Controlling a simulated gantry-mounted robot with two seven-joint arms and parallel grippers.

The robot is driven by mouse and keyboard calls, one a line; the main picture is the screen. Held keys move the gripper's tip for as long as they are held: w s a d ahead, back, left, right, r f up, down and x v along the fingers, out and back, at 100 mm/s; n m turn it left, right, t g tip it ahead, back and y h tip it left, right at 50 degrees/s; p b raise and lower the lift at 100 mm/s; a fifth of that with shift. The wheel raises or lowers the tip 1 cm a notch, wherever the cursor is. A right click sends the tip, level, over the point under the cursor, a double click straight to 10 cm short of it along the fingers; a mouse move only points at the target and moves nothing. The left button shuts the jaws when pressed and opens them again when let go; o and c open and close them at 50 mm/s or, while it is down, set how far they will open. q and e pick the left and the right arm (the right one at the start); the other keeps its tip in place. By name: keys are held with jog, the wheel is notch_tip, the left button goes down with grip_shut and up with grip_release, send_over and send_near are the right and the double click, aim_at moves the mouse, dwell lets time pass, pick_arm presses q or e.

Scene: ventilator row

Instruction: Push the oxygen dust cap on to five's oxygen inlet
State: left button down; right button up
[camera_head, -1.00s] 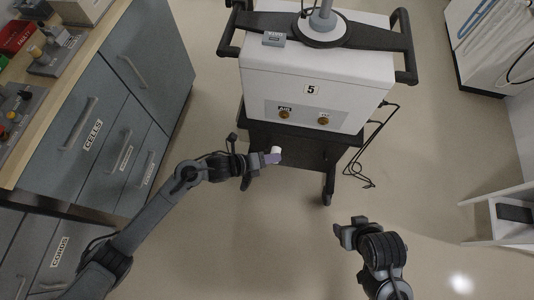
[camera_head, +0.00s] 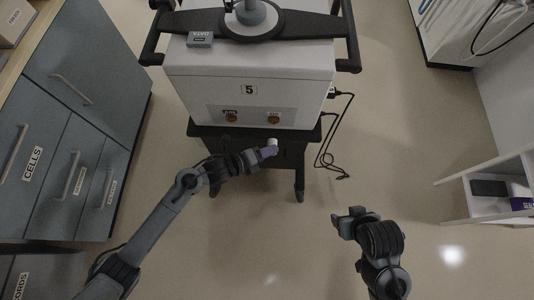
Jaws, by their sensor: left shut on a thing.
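The ventilator marked 5 (camera_head: 190,95) stands ahead, its panel facing me. Two brass inlets show on the panel: one under the AIR label (camera_head: 232,118) at left, and the oxygen inlet (camera_head: 274,119) at right. My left gripper (camera_head: 270,150) is shut on a small white cap (camera_head: 272,142), just below and in front of the oxygen inlet in the picture. The cap appears apart from the inlet. My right gripper (camera_head: 349,219) is at the lower right, away from the ventilator; its jaw gap and anything between the jaws are unclear.
Grey drawers (camera_head: 60,110), one labelled CELLS, stand at the left. A black cable (camera_head: 333,150) hangs at the ventilator's right side. A white shelf (camera_head: 455,200) stands at the right. The floor between is clear.

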pick_arm(q)
jog(key=shift+w+b, duration=0.7)
jog(key=shift+w, duration=1.6)
jog(key=shift+w+b, duration=0.1)
jog(key=shift+b, duration=0.2)
jog(key=shift+w, duration=0.1)
jog(key=shift+w+b, duration=0.7)
jog(key=shift+w, duration=0.25)
jog(key=shift+w, duration=0.25)
